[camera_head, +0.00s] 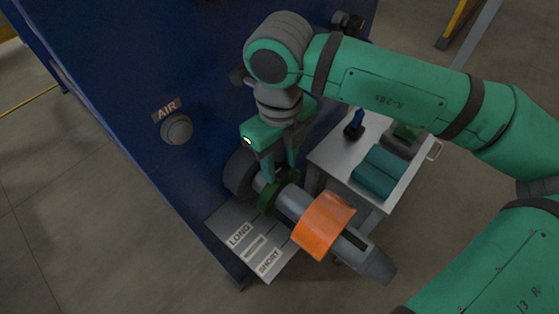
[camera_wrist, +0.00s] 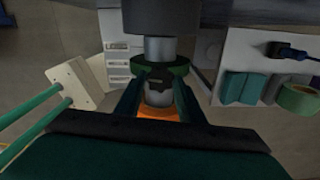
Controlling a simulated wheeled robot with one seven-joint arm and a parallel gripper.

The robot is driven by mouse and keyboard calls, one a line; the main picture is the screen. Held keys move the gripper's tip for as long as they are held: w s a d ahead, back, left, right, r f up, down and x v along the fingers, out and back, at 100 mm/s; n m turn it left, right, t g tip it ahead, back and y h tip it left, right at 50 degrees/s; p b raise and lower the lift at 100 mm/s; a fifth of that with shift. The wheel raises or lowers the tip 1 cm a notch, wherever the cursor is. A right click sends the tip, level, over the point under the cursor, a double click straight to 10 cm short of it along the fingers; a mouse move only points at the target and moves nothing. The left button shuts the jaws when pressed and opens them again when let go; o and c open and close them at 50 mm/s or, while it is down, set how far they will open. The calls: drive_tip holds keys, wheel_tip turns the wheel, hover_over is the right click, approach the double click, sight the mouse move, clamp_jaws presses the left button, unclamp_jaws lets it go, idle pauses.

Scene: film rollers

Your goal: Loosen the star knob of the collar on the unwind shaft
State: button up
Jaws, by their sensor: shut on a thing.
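The unwind shaft (camera_head: 293,203) sticks out from the blue machine panel. A green collar (camera_head: 268,198) sits around it, close to a dark disc (camera_head: 240,172) at the panel. An orange band (camera_head: 323,224) is around the shaft farther out. My gripper (camera_head: 279,178) reaches down from above onto the collar, its two fingers closed in at the collar's top. In the wrist view the green collar (camera_wrist: 160,67) shows ahead of the fingers, and the dark star knob (camera_wrist: 158,80) is between the fingertips. The fingers hide part of the knob, so its turn cannot be told.
A tray with LONG and SHORT labels (camera_head: 253,247) lies below the shaft. A white cart (camera_head: 335,157) at right carries teal blocks (camera_head: 376,171) and a blue-handled tool (camera_head: 356,124). An AIR knob (camera_head: 176,128) is on the blue panel (camera_head: 110,90). Floor is clear at left.

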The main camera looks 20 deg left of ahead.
drive_tip(key=shift+n, duration=0.8)
drive_tip(key=shift+w, duration=0.15)
drive_tip(key=shift+a, duration=0.1)
drive_tip(key=o, duration=1)
drive_tip(key=shift+d, duration=0.2)
drive_tip(key=shift+o, duration=0.2)
drive_tip(key=shift+a+r, duration=0.1)
